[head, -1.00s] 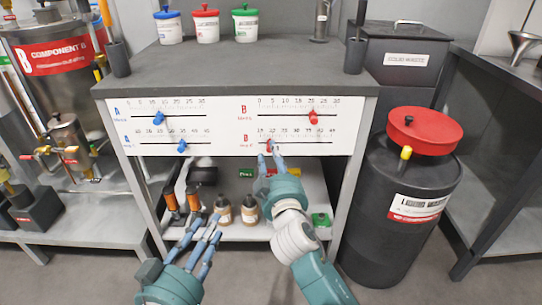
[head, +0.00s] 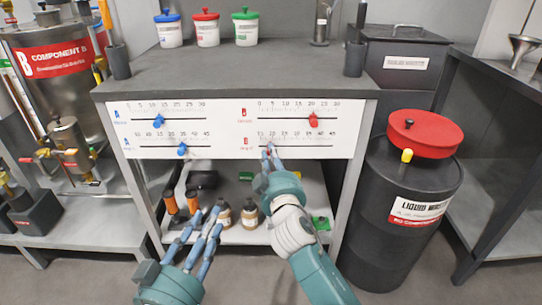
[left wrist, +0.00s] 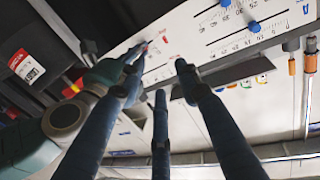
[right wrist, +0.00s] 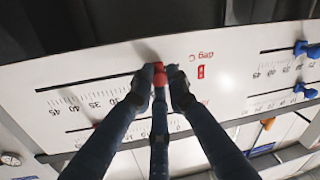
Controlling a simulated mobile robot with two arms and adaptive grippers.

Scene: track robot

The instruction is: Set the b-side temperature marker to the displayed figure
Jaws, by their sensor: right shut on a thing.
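The white slider panel (head: 225,140) on the bench front has two blue markers on the left and two red on the right. The lower red marker (right wrist: 159,78), on the B deg C line, is between the fingers of my right gripper (head: 269,154), which is shut on it. In the head view the fingers mostly hide it, near the 15–20 end. My left gripper (head: 208,220) is open and empty, low in front of the bench; its spread fingers show in the left wrist view (left wrist: 158,78). The upper red marker (head: 313,120) stands right of centre.
Blue markers (head: 158,121) and (head: 183,149) are on the A lines. White tubs with coloured lids (head: 206,30) stand on the bench top. A black liquid waste drum (head: 385,230) with a red funnel lid stands at right. Brown jars (head: 224,214) are on the shelf below.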

